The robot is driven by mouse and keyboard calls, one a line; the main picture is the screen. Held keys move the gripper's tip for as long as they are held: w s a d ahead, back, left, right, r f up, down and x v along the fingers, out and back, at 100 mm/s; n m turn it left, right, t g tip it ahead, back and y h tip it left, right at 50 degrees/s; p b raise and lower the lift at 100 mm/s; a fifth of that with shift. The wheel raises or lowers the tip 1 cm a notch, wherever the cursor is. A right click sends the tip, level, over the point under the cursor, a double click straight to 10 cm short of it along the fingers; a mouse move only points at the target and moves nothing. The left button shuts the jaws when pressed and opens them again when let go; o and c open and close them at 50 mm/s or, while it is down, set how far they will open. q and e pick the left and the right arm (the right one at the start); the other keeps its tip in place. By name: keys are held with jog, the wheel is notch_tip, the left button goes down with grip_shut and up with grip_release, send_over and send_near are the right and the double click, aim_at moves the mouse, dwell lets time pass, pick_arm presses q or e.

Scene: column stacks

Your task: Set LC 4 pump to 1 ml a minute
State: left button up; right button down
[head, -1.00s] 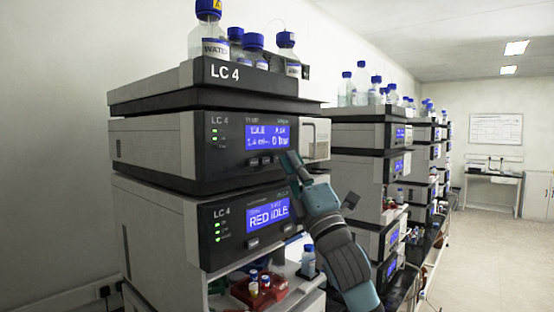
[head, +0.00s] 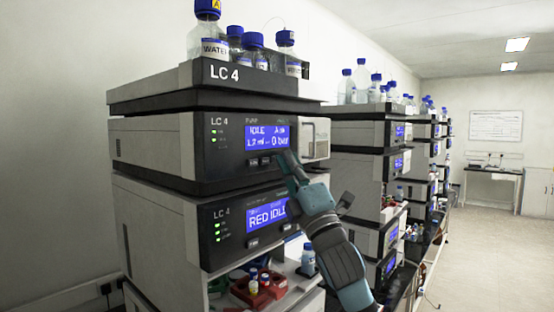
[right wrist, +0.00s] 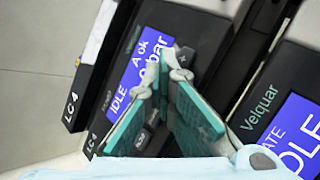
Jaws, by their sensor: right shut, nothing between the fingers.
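The LC 4 pump (head: 228,148) is the upper grey-and-black module of the nearest stack. Its blue display (head: 268,136) reads IDLE, A ok, and a flow figure that looks like 1.2 ml, with 0 bar; the small digits are blurred. Dark buttons (head: 259,162) sit under the display. My right gripper (head: 281,155) is shut and empty, its tips at the right end of this button row. In the right wrist view, the fingers (right wrist: 167,82) are in front of the pump's display (right wrist: 143,72) and buttons; I cannot tell whether they touch. My left gripper is out of view.
Solvent bottles (head: 254,52) stand in the tray (head: 214,82) on top. A red vial rack (head: 252,292) is below. More stacks (head: 365,150) recede behind on the right; the floor (head: 480,250) there is clear.

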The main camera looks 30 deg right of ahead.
jog(key=shift+s, duration=0.15)
jog(key=shift+s+d+b, duration=0.25)
jog(key=shift+s+b, duration=0.15)
jog(key=shift+s, duration=0.25)
jog(key=s+b, duration=0.1)
jog(key=s, duration=0.1)
jog(key=s+d+b, duration=0.1)
jog(key=s+b, duration=0.1)
jog(key=shift+s+d, duration=0.2)
jog(key=shift+s, duration=0.2)
